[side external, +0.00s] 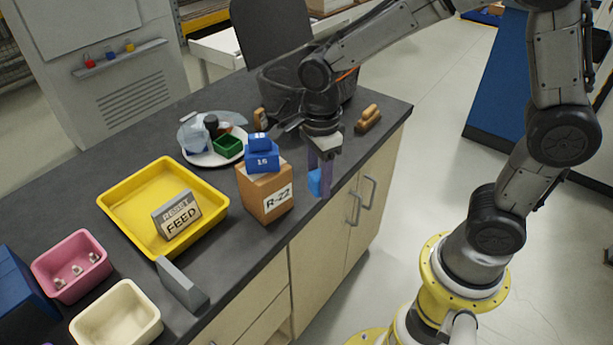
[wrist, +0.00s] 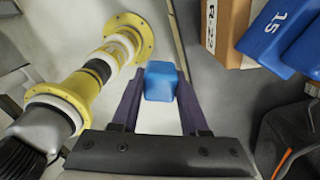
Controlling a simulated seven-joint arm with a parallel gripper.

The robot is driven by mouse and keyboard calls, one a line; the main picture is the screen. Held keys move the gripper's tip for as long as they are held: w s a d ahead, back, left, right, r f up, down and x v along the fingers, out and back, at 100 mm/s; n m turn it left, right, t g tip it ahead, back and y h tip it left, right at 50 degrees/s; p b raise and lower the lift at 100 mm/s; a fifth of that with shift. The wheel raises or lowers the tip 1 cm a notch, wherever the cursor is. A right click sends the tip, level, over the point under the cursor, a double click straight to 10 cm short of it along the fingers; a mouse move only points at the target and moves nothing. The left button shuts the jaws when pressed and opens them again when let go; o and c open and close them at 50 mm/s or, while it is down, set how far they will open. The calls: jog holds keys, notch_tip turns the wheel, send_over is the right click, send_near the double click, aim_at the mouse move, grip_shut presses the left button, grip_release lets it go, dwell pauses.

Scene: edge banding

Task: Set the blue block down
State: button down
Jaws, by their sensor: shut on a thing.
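The blue block (side external: 315,182) is small and plain-faced. My gripper (side external: 319,180) is shut on it, and it shows between the fingers near the front edge of the dark worktop (side external: 225,275), right of the brown box. In the wrist view the blue block (wrist: 160,81) sits between the two purple fingertips (wrist: 160,92), with pale floor and my own yellow base behind it. The block looks raised and out by the counter's edge; I cannot tell its exact height.
A yellow tray (side external: 125,205) holds a FEED sign (side external: 177,214). A white plate (side external: 195,158), brushes (side external: 368,119), a pink bin (side external: 70,265) and a cream bin (side external: 117,315) also stand on the worktop.

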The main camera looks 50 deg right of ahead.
jog(key=s+d+m, duration=0.1)
jog(key=d+m, duration=0.3)
jog(key=d, duration=0.7)
jog(key=w+d+f, duration=0.1)
jog(key=w+f, duration=0.2)
jog(key=w, duration=0.1)
jog(key=w+d+f, duration=0.1)
jog(key=w+f, duration=0.2)
jog(key=w, duration=0.1)
jog(key=w+d+f, duration=0.1)
jog(key=w+f, duration=0.2)
jog(key=w, duration=0.2)
jog(key=shift+w+d, duration=0.1)
jog(key=shift+w+f, duration=0.2)
jog(key=shift+f, duration=1.55)
jog(key=shift+f, duration=0.1)
jog(key=shift+c, duration=2.1)
grip_release()
